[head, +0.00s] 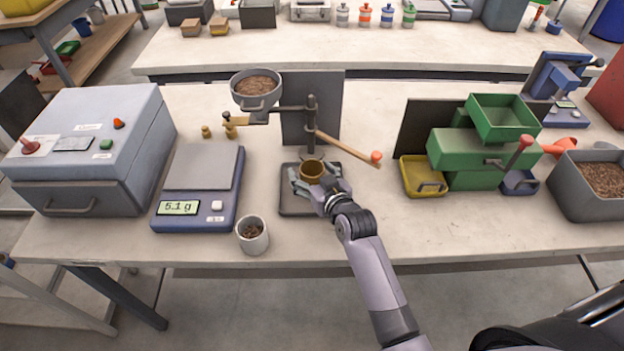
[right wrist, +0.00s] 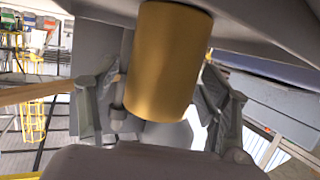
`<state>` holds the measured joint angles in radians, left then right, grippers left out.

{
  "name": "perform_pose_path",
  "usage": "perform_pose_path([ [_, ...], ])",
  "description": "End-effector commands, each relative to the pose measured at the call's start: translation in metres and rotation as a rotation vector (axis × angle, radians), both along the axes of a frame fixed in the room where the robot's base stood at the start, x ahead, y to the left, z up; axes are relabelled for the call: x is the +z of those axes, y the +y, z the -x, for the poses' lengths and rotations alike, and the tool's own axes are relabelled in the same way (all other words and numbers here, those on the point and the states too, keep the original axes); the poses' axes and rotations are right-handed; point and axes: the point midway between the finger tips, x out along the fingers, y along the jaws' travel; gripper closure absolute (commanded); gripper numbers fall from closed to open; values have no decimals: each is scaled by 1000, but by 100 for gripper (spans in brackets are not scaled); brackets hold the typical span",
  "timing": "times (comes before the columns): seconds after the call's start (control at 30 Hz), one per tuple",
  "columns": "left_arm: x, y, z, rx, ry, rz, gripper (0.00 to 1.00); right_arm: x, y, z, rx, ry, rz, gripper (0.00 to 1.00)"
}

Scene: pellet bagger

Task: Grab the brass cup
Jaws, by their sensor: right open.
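The brass cup (head: 312,171) stands upright on the dark base plate (head: 292,205) of the dosing stand, below the stand's spout. My right gripper (head: 319,184) is around the cup in the head view, with a finger on each side. In the right wrist view the brass cup (right wrist: 173,62) sits between the two open fingers of the right gripper (right wrist: 165,110), with a visible gap on each side. My left gripper is not in view.
A scale (head: 195,195) reading 5.1 g and a small pot of pellets (head: 252,235) stand to the left. A hopper of pellets (head: 256,88) and a wooden lever (head: 347,148) are above the cup. A green machine (head: 470,155) stands to the right.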

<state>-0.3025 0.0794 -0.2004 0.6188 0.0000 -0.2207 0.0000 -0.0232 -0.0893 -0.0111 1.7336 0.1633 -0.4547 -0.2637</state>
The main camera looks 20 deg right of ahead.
Motion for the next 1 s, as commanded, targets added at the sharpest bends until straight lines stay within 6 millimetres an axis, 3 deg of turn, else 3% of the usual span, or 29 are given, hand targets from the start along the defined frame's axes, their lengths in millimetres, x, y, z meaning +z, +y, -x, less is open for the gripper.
perform_pose_path([
  [0.1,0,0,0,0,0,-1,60,0,0,0,0,0,0,30],
  [0.87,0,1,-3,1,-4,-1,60,0,0,1,0,0,0,80],
  [1.0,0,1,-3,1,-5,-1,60,0,0,0,0,-1,0,82],
])
